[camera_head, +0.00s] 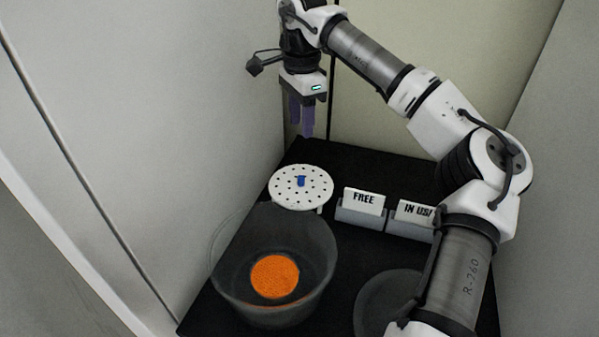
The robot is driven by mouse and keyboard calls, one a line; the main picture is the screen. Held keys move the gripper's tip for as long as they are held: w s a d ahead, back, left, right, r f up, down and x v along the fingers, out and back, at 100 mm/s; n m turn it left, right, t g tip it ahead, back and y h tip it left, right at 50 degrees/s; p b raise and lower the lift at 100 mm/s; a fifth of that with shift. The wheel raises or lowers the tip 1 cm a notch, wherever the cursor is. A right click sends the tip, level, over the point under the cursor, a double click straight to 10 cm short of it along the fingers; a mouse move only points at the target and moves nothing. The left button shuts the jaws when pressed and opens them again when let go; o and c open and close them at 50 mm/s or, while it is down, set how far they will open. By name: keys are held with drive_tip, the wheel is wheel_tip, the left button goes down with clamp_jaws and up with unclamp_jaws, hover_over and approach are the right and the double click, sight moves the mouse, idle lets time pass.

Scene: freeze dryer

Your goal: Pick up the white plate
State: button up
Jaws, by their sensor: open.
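The white plate (287,192) is round, with many small holes and a blue knob (301,181) at its middle. It lies toward the back left of the black table, just behind a clear grey container. My gripper (302,132) points down above the plate's far side, with purple fingers, open and empty. It is apart from the plate.
The clear grey container (225,284) holds an orange disc (275,277). Two signs, FREE (363,201) and IN USE (413,212), stand in grey holders right of the plate. A dark round lid-like thing (378,300) lies at front right, partly behind my arm. Walls (190,110) stand close on the left and back of the black table (345,165).

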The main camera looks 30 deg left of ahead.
hover_over(301, 177)
drive_tip(key=f, duration=0.8)
drive_tip(key=shift+w+a+f+p, duration=0.2)
drive_tip(key=shift+w+a+p, duration=0.05)
drive_tip(key=shift+w+p, duration=0.1)
drive_tip(key=shift+s+d+f+p, duration=0.15)
drive_tip(key=shift+f+p, duration=0.2)
drive_tip(key=shift+f, duration=1)
drive_tip(key=shift+s+d+f+p, duration=0.15)
drive_tip(key=shift+f+p, duration=0.2)
drive_tip(key=shift+f, duration=1)
drive_tip(key=shift+c, duration=0.4)
drive_tip(key=shift+a, duration=0.1)
clamp_jaws()
